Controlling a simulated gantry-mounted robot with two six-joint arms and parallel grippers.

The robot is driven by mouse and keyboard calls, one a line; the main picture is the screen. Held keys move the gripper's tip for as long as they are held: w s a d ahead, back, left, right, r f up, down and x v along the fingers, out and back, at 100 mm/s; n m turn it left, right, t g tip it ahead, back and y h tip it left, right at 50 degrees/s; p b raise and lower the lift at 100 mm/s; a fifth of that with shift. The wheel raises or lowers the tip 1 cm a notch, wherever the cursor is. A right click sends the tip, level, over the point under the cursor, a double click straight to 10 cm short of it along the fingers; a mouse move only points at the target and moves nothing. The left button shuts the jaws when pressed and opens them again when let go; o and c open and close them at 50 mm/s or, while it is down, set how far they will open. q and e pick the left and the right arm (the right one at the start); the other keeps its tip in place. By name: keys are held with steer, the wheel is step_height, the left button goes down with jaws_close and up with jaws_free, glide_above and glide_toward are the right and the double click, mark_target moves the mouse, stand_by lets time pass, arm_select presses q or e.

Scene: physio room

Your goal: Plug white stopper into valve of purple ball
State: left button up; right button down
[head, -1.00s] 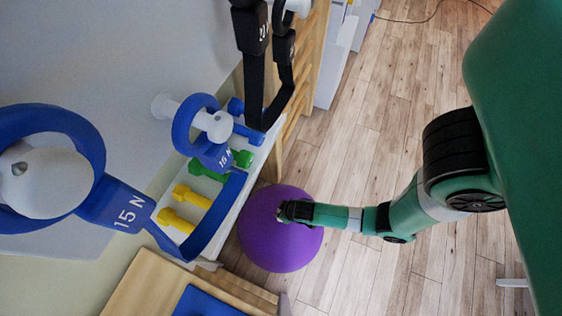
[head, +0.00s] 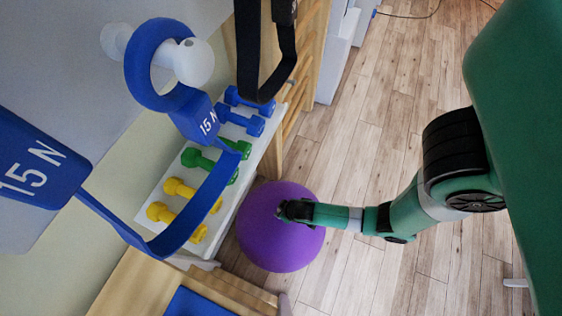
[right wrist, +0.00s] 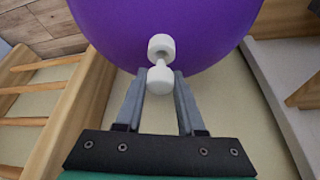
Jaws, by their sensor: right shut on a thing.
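The purple ball (head: 275,250) rests on the floor beside the dumbbell shelf; it fills the top of the right wrist view (right wrist: 100,25). My right gripper (head: 284,211) is at the ball's upper side. In the right wrist view its fingers (right wrist: 161,73) are shut on the white stopper (right wrist: 159,82). The stopper's far end meets a round white piece (right wrist: 161,44) against the ball. I cannot tell whether that piece is the valve or part of the stopper, nor how deep anything sits. My left gripper is not in view.
A white shelf (head: 160,195) with blue, green and yellow dumbbells stands left of the ball. Blue bands marked 15 N (head: 155,85) and black straps (head: 250,60) hang near it. A wooden frame (head: 305,75) rises behind. Floor to the right (head: 380,130) is clear.

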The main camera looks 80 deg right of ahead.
steer(key=shift+f+b, duration=0.8)
steer(key=shift+f, duration=0.15)
steer(key=shift+f, duration=0.1)
steer(key=shift+s+f, duration=0.2)
steer(key=shift+s, duration=0.05)
